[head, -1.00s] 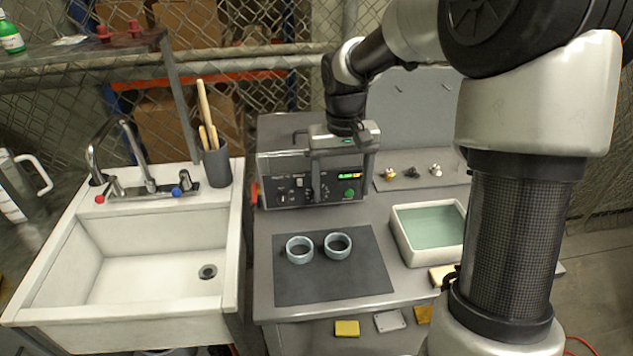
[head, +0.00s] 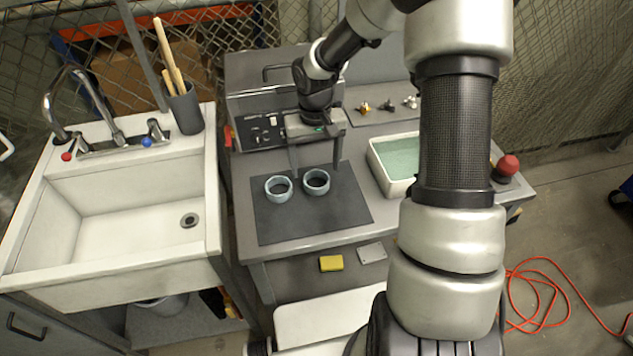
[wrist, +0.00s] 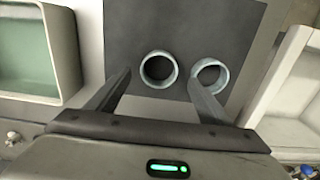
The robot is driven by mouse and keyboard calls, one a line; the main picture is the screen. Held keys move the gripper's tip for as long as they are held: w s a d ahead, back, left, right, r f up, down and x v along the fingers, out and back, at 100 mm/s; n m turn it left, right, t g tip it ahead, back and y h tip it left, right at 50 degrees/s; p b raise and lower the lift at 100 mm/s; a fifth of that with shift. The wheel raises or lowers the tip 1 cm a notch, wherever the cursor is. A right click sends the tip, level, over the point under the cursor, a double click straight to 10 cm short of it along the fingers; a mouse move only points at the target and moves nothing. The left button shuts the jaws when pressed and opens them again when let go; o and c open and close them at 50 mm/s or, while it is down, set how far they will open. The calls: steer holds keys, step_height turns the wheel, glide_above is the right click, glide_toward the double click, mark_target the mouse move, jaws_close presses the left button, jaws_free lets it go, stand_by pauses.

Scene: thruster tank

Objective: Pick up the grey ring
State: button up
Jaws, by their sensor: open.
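Two short, open rings of similar pale blue-grey stand side by side on a dark mat (head: 270,226); I cannot tell by colour which one is meant. One is the right ring in the head view (head: 316,190), which is the left ring in the wrist view (wrist: 174,83). The other is the left ring in the head view (head: 278,194) and the right one in the wrist view (wrist: 222,84). My gripper (head: 315,172) is open and empty, pointing down above the mat. In the wrist view its fingers flank the first ring, one pointing toward the gap between the rings. Exact fingertip height is unclear.
A white tank of greenish liquid (head: 378,172) stands right of the mat. A grey control box (head: 245,112) is behind my gripper. A white sink (head: 60,245) is at left. Small fittings (head: 388,106) lie at the back. The front of the mat is clear.

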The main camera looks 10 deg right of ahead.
step_height(320, 180, down, 4)
steer(key=shift+s+d+f, duration=0.1)
steer(key=shift+s+f, duration=0.05)
steer(key=shift+f, duration=0.05)
steer(key=shift+c, duration=0.5)
steer(key=c, duration=1)
steer(key=shift+c, duration=0.2)
steer(key=shift+r, duration=0.15)
